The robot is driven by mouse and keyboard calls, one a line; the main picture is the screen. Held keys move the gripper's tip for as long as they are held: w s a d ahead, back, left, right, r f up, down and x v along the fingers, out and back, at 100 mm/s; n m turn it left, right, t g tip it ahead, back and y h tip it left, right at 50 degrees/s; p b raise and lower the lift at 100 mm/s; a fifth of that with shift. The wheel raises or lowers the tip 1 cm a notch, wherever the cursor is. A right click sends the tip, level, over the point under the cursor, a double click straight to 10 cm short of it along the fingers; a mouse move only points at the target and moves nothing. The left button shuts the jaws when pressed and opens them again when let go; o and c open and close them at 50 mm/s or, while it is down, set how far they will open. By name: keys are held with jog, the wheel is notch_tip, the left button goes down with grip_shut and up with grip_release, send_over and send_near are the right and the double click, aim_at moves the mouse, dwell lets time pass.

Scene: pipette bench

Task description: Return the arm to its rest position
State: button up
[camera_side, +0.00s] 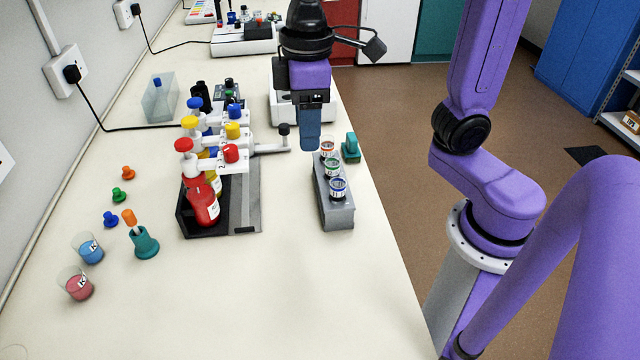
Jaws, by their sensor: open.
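My gripper (311,145) points down over the far end of a grey rack (337,213). The rack holds several small vials in a row: one with an orange-red rim (327,146), one with a green rim (332,166) and one with a blue rim (338,187). The fingers look dark blue and overlap in this view, so the gap between them is hidden. The fingertips are close to the orange-red vial in the picture; I cannot tell whether they touch it. No held object shows. My purple arm stands at the right, beside the bench.
Bottles with red, yellow and blue caps (204,206) stand in a black holder (246,213) left of the rack. A teal stand (144,243), two beakers (88,248) and loose stoppers (119,195) lie further left. A teal block (351,148) sits beside the rack. The front bench is clear.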

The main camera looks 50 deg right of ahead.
jog(key=s+d+f+n, duration=0.2)
jog(key=s+d+f, duration=0.2)
jog(key=s, duration=0.2)
jog(key=s+d+f+n, duration=0.1)
jog(key=s+d+f, duration=0.3)
jog(key=s, duration=0.3)
jog(key=shift+s+d+f+n, duration=0.25)
jog(key=shift+d+f+n, duration=0.15)
jog(key=shift+d, duration=0.1)
jog(key=shift+r, duration=0.1)
dwell(0.8)
